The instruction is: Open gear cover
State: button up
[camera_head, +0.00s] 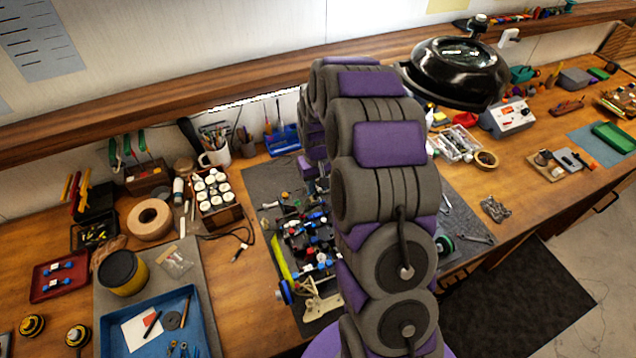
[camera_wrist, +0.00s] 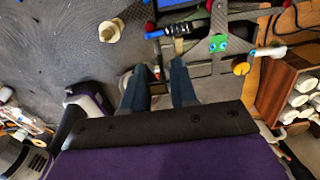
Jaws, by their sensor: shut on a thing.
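The RC racecar (camera_head: 312,245) sits on a grey mat on the bench, its right side hidden behind my arm. In the wrist view its dark frame (camera_wrist: 205,46) with red, blue and green parts lies just beyond my fingertips. My gripper (camera_wrist: 158,73) points at the car's near edge, its two dark blue fingers a small gap apart. It is shut on a small part at the fingertips, which looks like the gear cover, though its outline is hard to make out. My gripper is hidden behind my arm in the head view.
A rack of white jars (camera_head: 213,190) stands left of the car and shows at the right of the wrist view (camera_wrist: 300,90). A blue tray (camera_head: 170,315) lies at the front left. A black round lamp (camera_head: 455,70) hangs over the bench. A cream spool-like part (camera_wrist: 111,31) lies on the mat.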

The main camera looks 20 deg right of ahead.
jog(key=shift+c, duration=1.4)
jog(key=shift+d, duration=0.3)
grip_shut()
jog(key=shift+w+r+g+p, duration=0.1)
jog(key=shift+g+p, duration=0.2)
jog(key=shift+w+r+g+p, duration=0.25)
jog(key=shift+g+p, duration=0.2)
jog(key=shift+g, duration=0.15)
jog(key=shift+w+r+g+p, duration=0.25)
jog(key=shift+g+p, duration=0.2)
jog(key=shift+g, duration=0.15)
jog(key=shift+w+r+g+p, duration=0.15)
jog(key=shift+w+g+p, duration=0.15)
jog(key=shift+g+p, duration=0.4)
jog(key=shift+w+r+g+p, duration=0.1)
jog(key=shift+w+g+p, duration=0.25)
jog(key=shift+g, duration=0.55)
jog(key=shift+w+g+p, duration=0.1)
jog(key=shift+g+p, duration=0.3)
jog(key=shift+p, duration=0.2)
jog(key=shift+w+g+p, duration=0.15)
jog(key=shift+g+p, duration=0.25)
